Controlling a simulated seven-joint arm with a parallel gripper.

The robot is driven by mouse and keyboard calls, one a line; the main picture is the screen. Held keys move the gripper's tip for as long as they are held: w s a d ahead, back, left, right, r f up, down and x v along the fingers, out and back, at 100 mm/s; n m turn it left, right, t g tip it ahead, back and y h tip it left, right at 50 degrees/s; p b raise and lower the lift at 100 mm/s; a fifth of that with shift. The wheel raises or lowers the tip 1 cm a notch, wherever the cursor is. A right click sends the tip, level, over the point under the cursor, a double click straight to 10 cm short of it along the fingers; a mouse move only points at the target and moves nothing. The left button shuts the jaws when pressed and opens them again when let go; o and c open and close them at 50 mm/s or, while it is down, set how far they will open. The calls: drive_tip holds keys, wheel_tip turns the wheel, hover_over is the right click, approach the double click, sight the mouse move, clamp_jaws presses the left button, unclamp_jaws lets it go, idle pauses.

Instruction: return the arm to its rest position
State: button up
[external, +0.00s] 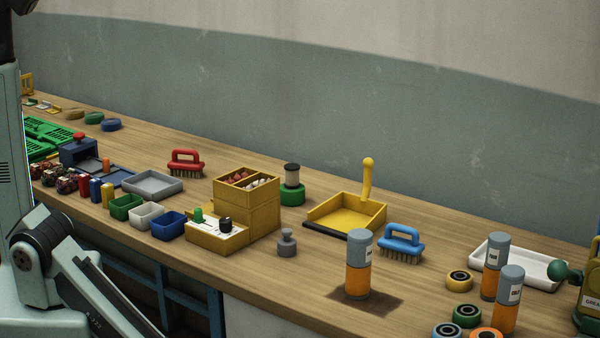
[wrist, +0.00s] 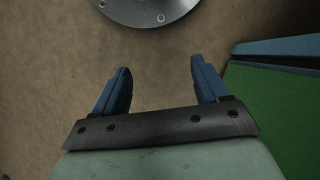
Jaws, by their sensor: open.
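My gripper (wrist: 159,82) shows in the wrist view with its two blue fingers spread apart. Nothing is between the fingers. Below them is a plain brown surface (wrist: 60,70), and the fingers do not touch any object. In the external view, part of my arm stands at the left edge, beside the workbench (external: 215,270); my gripper is not visible there.
The wrist view shows a round grey metal plate (wrist: 150,10) with bolts ahead and a green panel with a blue edge (wrist: 275,110) at right. The bench holds a yellow dustpan (external: 350,214), blue brush (external: 401,243), orange-grey cylinder (external: 359,265), grey tray (external: 152,184) and several small bins.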

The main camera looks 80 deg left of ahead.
drive_tip(key=s+a+r+n+g+h, duration=0.1)
drive_tip(key=s+a+r+n+g, duration=0.1)
drive_tip(key=s+a, duration=0.7)
drive_tip(key=shift+s+a+r+n+h, duration=0.25)
drive_tip(key=shift+a+r+n, duration=0.2)
drive_tip(key=shift+a+n, duration=0.6)
